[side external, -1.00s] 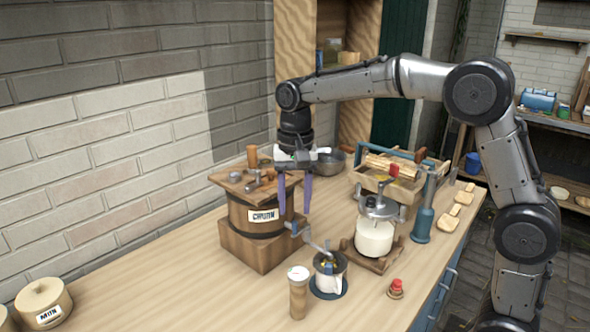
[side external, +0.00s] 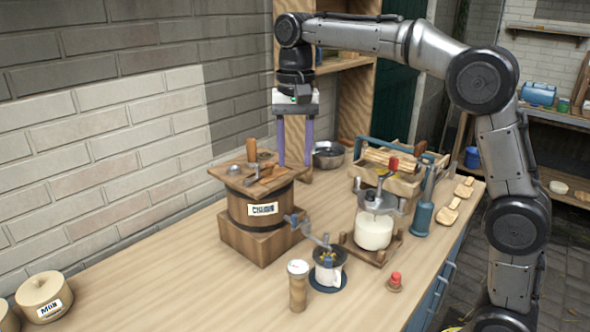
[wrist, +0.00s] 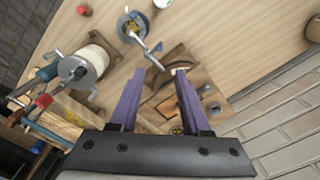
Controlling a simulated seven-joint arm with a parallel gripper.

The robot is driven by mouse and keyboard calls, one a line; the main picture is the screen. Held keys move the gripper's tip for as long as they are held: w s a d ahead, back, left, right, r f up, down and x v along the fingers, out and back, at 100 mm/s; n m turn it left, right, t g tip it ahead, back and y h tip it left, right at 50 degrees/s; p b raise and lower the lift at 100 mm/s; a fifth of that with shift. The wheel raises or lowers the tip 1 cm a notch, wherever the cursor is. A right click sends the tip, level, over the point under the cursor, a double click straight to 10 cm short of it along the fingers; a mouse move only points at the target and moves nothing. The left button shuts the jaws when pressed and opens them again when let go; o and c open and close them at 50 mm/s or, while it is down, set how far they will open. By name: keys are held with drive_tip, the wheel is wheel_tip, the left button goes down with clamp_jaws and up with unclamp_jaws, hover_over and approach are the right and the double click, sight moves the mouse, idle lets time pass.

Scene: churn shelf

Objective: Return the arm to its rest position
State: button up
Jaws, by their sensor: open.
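My gripper (side external: 295,163) has two purple fingers pointing down, spread apart with nothing between them. It hangs above and just behind the right side of the wooden churn (side external: 262,212), which stands on a square wooden base. In the wrist view my gripper (wrist: 158,72) is open and empty, with the churn's lid (wrist: 185,88) below and partly hidden by the fingers. My arm is raised and bent, reaching in from the right.
A metal bowl (side external: 328,155) and a wooden crate (side external: 400,180) stand behind. A white jar with a crank (side external: 375,229), blue bottle (side external: 422,217), mug (side external: 329,272) and wooden shaker (side external: 298,288) stand on the counter.

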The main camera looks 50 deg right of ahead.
drive_tip(key=shift+r, duration=0.1)
drive_tip(key=s+d+r+n+t, duration=0.1)
drive_tip(key=s+r+t, duration=0.3)
drive_tip(key=s, duration=1.1)
drive_tip(key=s+d+f+n+t, duration=0.1)
drive_tip(key=s+f+n, duration=0.7)
drive_tip(key=f, duration=0.5)
drive_tip(key=s, duration=0.2)
drive_tip(key=shift+s+f, duration=0.2)
drive_tip(key=shift+s, duration=0.1)
drive_tip(key=shift+c, duration=0.4)
